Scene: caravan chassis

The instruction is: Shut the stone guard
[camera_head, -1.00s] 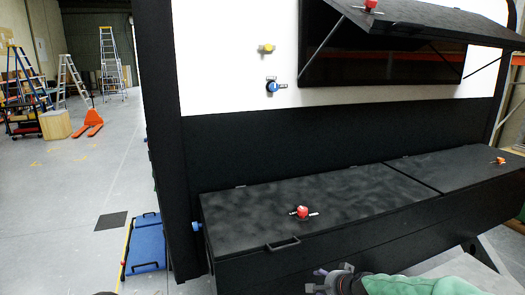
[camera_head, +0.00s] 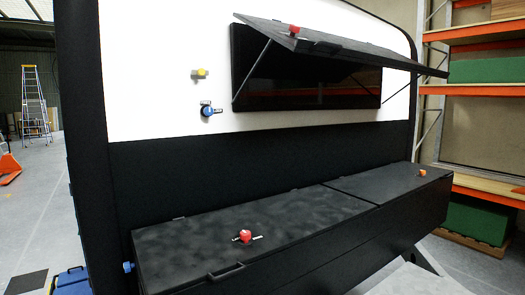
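The stone guard (camera_head: 362,52) is a dark panel hinged along its top edge over the dark window (camera_head: 300,88). It stands propped open, tilted outward, with struts at both sides. A red latch (camera_head: 294,30) sits at its upper left. Neither of my grippers shows in the head view now.
A long black front box (camera_head: 290,225) with two lids juts out below the window. A red latch (camera_head: 242,236) and an orange latch (camera_head: 422,173) sit on its lids. Orange shelving (camera_head: 480,32) stands at right. Open floor (camera_head: 35,210) lies at left, with a ladder (camera_head: 35,100) behind.

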